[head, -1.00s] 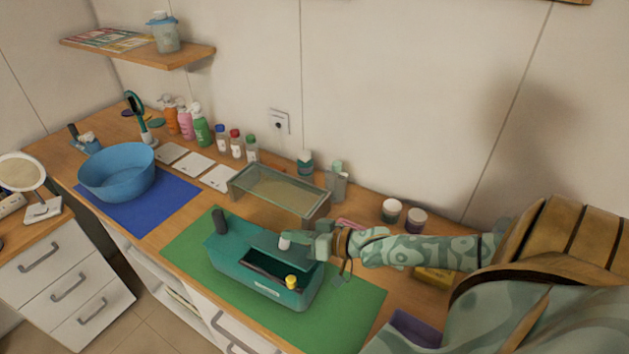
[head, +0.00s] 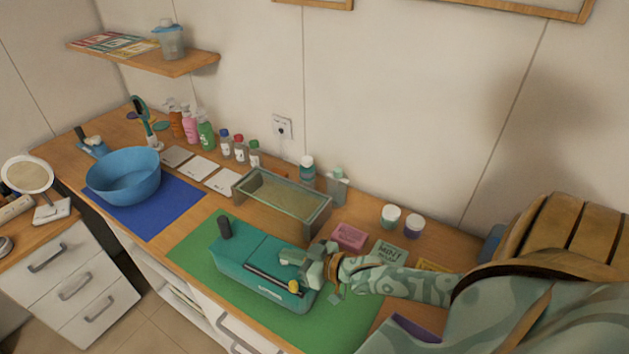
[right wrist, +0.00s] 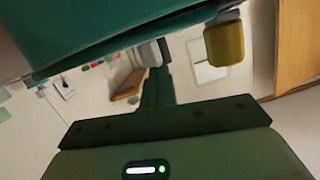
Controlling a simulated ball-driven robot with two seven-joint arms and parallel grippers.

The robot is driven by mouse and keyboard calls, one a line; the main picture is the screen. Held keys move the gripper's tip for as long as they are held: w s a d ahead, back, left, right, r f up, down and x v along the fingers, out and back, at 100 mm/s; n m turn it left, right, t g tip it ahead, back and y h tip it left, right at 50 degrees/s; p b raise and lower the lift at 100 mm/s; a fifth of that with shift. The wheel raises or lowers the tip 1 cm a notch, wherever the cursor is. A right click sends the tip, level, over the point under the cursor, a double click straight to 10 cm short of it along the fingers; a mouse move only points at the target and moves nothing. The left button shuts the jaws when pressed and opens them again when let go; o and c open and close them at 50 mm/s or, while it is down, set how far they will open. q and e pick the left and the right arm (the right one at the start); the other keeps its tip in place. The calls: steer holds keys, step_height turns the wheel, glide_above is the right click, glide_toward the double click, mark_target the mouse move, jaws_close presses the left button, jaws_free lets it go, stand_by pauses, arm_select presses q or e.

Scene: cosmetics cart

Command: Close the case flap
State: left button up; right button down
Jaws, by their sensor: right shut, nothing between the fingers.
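The teal case (head: 262,287) stands on the green mat (head: 193,250), with a dark knob (head: 224,228) at its left end and a yellow knob (head: 295,287) at its front right. Its flap (head: 262,248) lies low over the top, and a narrow dark strip shows along the front edge; I cannot tell if it is fully down. My right gripper (head: 287,257) is shut and empty, at the flap's right part, seemingly touching it. In the right wrist view the case (right wrist: 100,30) fills the upper left, with the yellow knob (right wrist: 225,43) beside the fingers (right wrist: 155,80). My left gripper is out of view.
A glass-topped box (head: 283,195) stands behind the case. A blue bowl (head: 123,178) on a blue mat (head: 160,212) is to the left. A pink box (head: 349,237) and two jars (head: 391,216) lie behind my right arm. The mat's left part is clear.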

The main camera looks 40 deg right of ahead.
stand_by(0.3)
step_height(320, 180, up, 4)
steer(key=p, duration=0.4)
steer(key=shift+w+r, duration=0.1)
steer(key=shift+r, duration=0.05)
steer(key=v, duration=1)
steer(key=shift+f, duration=0.2)
